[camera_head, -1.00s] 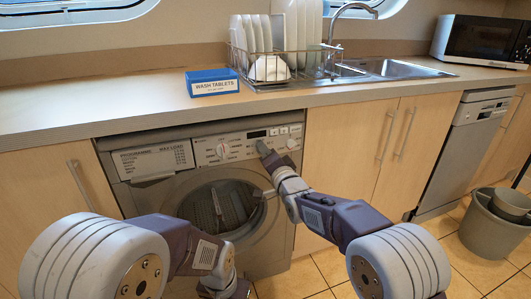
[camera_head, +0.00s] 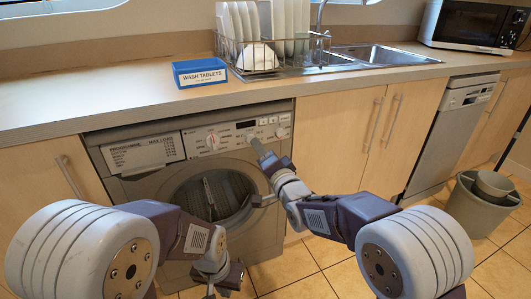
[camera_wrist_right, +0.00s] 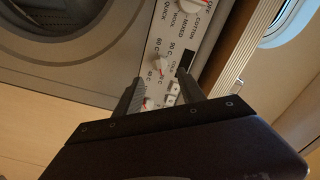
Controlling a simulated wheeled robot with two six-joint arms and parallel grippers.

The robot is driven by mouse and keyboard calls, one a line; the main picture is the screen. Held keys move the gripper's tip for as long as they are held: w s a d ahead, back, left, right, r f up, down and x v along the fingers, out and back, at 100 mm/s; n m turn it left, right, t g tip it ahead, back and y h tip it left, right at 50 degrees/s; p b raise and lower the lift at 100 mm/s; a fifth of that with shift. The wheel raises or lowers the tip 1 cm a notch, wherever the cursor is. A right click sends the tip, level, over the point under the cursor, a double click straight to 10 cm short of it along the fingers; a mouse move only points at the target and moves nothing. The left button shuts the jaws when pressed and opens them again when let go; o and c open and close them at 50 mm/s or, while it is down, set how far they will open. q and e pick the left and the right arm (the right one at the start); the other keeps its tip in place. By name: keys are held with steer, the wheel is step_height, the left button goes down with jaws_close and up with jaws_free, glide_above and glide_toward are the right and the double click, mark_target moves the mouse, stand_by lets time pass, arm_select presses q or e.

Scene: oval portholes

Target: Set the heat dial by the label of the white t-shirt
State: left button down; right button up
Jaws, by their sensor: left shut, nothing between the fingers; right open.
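The washing machine's control panel (camera_head: 190,143) shows a larger programme dial (camera_head: 212,141) near its middle. In the right wrist view a smaller white dial with a red mark, the heat dial (camera_wrist_right: 162,63), sits beside printed temperatures including 90 C. My right gripper (camera_wrist_right: 155,88) is open, its two fingers pointing at the panel on either side of the line to this dial; I cannot tell whether they touch it. My left gripper (camera_head: 212,291) is shut and empty, low before the machine. No white t-shirt or label shows.
A blue wash tablets box (camera_head: 200,72) and a dish rack (camera_head: 268,52) stand on the worktop (camera_head: 100,95). The machine's round door (camera_head: 208,195) is below the panel. A grey bucket (camera_head: 484,203) stands on the tiled floor at right.

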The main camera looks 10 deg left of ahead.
steer(key=shift+v, duration=1.7)
